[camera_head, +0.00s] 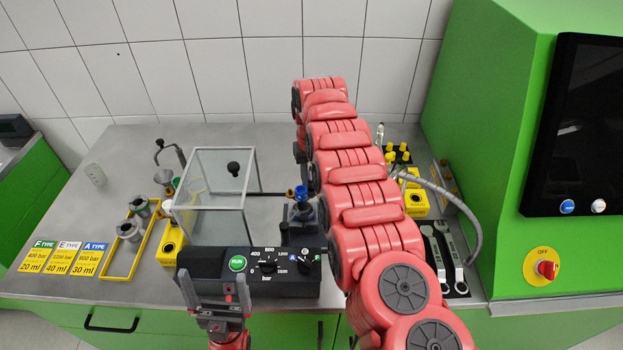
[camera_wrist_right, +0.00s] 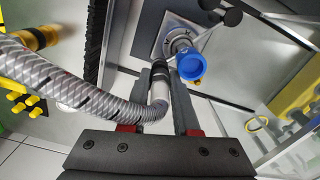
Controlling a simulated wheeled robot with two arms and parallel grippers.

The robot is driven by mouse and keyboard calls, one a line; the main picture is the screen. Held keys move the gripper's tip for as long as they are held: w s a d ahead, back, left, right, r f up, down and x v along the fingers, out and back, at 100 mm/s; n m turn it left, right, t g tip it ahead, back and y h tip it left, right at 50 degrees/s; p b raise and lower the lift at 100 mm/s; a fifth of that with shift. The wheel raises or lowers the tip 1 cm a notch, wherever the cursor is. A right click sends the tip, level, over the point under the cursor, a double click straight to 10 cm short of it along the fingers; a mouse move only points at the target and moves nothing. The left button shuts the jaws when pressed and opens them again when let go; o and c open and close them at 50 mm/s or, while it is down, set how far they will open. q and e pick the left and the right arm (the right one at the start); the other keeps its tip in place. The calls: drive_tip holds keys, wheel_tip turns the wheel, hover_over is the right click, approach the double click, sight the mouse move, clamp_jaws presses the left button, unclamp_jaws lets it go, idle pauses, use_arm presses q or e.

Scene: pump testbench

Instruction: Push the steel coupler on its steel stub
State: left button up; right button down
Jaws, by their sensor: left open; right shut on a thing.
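In the right wrist view, my right gripper (camera_wrist_right: 164,80) is shut on the steel coupler (camera_wrist_right: 158,92) at the end of a grey braided hose (camera_wrist_right: 85,82). The coupler is beside a blue round cap (camera_wrist_right: 191,65), which stands on a steel fitting (camera_wrist_right: 177,41) on a square plate. I cannot pick out the steel stub clearly, nor tell whether the coupler touches it. In the head view, the blue cap (camera_head: 301,192) shows left of my red right arm, which hides the right gripper and coupler. My left gripper (camera_head: 217,290) is open and empty before the control box.
The black control box (camera_head: 250,267) with a green RUN button sits at the table front. A clear glass box (camera_head: 212,195) stands left of the blue cap. Wrenches (camera_head: 443,255) lie right of my arm. The green cabinet (camera_head: 490,140) bounds the right side.

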drive_tip(key=shift+f, duration=0.25)
idle(0.5)
drive_tip(key=c, duration=0.8)
unclamp_jaws()
drive_tip(key=shift+o, duration=1)
drive_tip(key=shift+d, duration=0.1)
drive_tip(key=shift+a, duration=0.2)
